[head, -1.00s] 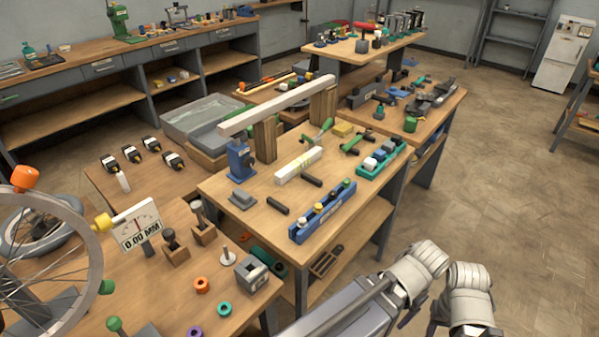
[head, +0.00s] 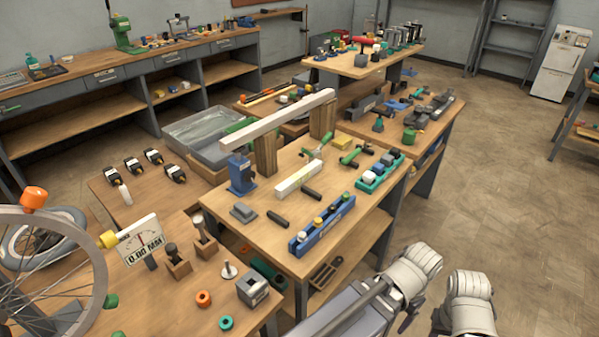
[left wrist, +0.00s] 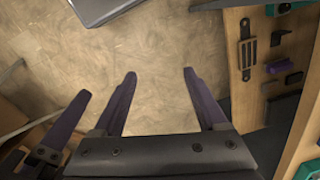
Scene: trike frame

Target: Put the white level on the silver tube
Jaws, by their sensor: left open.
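The white level (head: 298,178) is a cream-white bar lying flat on the middle workbench, in the head view. The silver tube (head: 280,118) is a long pale bar resting across two upright wooden blocks (head: 264,155) behind the level. My left gripper (left wrist: 159,74) is open and empty in the left wrist view, over bare floor beside a bench. In the head view my two arms are at the bottom right, away from the level, and their fingers are mostly hidden. A third dark purple finger shows at the left wrist view's left edge, perhaps my right gripper's.
A blue rack (head: 322,228) stands at the bench's front edge, with a teal tray (head: 381,172) to its right. A blue clamp-like tool (head: 241,175) stands near the tube's left end. Floor at right is open.

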